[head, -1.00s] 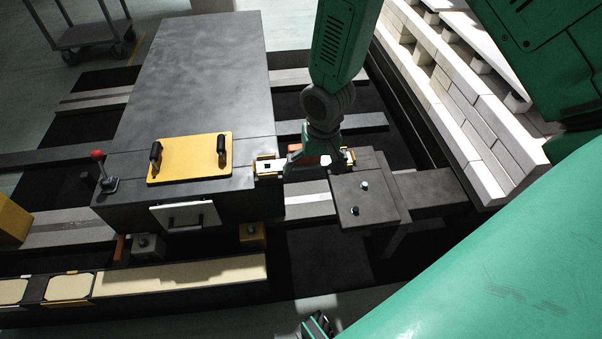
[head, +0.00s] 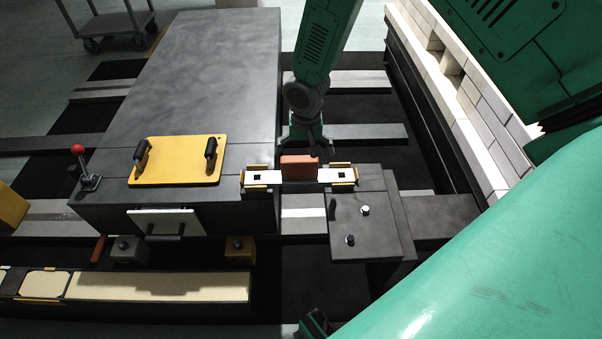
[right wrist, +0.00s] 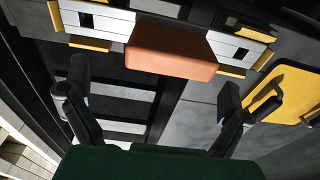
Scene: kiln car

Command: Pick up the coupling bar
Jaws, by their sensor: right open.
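The coupling bar (head: 318,176) is a white bar with an orange-red block grip (head: 299,169) at its middle. It bridges a gap, its ends lying between yellow guides on a dark grey deck and a smaller grey block. In the right wrist view the bar (right wrist: 226,46) lies at the top, its grip (right wrist: 172,55) facing me. My right gripper (head: 305,143) is just beyond the grip, its fingertips partly hidden in the head view. In the wrist view the right gripper (right wrist: 153,88) is open and empty, fingers spread wider than the grip and apart from it.
A yellow plate (head: 178,160) with two black handles lies on the deck (head: 200,80), near a red-knobbed lever (head: 82,165). The grey block (head: 365,225) carries two pegs. A pale brick wall (head: 460,95) stands right of the arm. A trolley (head: 110,20) is far left.

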